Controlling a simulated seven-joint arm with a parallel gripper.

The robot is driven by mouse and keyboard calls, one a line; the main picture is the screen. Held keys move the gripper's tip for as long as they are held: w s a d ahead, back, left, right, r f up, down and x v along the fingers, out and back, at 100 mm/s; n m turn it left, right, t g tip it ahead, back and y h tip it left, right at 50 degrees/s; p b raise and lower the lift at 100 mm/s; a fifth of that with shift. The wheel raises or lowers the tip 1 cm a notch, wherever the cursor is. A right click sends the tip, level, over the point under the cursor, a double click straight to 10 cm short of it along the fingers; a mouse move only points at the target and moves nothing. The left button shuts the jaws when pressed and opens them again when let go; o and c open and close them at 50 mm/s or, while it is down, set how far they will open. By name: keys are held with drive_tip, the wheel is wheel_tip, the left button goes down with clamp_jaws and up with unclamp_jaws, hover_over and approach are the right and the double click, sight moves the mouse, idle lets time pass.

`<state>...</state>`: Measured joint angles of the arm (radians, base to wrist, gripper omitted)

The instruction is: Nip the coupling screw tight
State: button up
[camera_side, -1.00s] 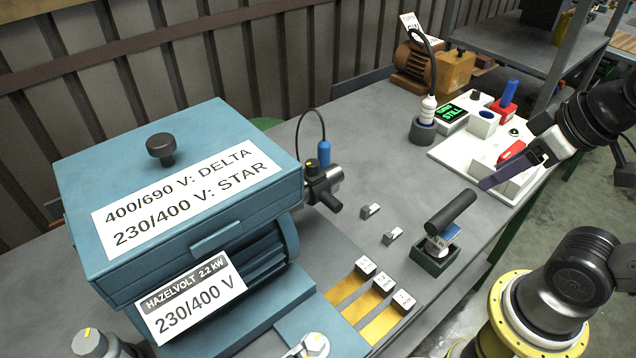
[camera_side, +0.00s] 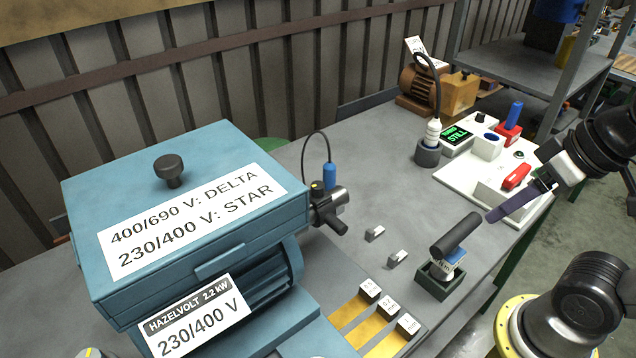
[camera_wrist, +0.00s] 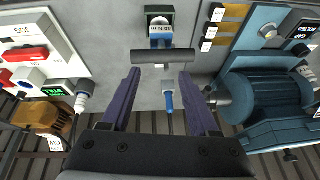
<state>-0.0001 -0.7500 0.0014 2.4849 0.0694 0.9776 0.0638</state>
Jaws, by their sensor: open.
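A tool with a black T-bar handle (camera_side: 457,233) stands in a dark green holder (camera_side: 441,286) on the bench. My gripper (camera_side: 493,215) is to its upper right in the side view, its purple fingers pointing at the handle. The coupling area (camera_side: 325,203) at the blue motor's (camera_side: 190,200) shaft shows silver and black parts with a blue plug (camera_side: 329,175). I cannot make out the screw itself.
Two small grey blocks (camera_side: 374,233) lie between coupling and holder. Several gold strips with white tags (camera_side: 387,309) lie in front. A white board (camera_side: 450,174) carries a green-lit display (camera_side: 457,136) and red parts. Open bench lies behind the blocks.

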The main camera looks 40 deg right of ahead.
sight(318, 184)
drive_tip(key=w+a+r+m+g+y, duration=0.1)
drive_tip(key=a+r+m+g+y, duration=0.1)
drive_tip(key=a+m+g+y, duration=0.45)
drive_tip(key=w+a+r+m+y, duration=0.25)
drive_tip(key=w+a+y, duration=0.25)
drive_tip(key=w, duration=0.5)
drive_tip(key=w+d+f+m+t+y, duration=0.55)
drive_tip(key=w+d+f+m, duration=0.45)
drive_tip(key=w, duration=0.3)
drive_tip(key=shift+g, duration=0.4)
drive_tip(key=a, duration=0.4)
drive_tip(key=w+a, duration=0.1)
drive_tip(key=a, duration=0.4)
drive_tip(key=w+a, duration=0.1)
drive_tip(key=a, duration=0.3)
drive_tip(key=shift+w+a+f, duration=0.15)
drive_tip(key=shift+a, duration=0.25)
clamp_jaws()
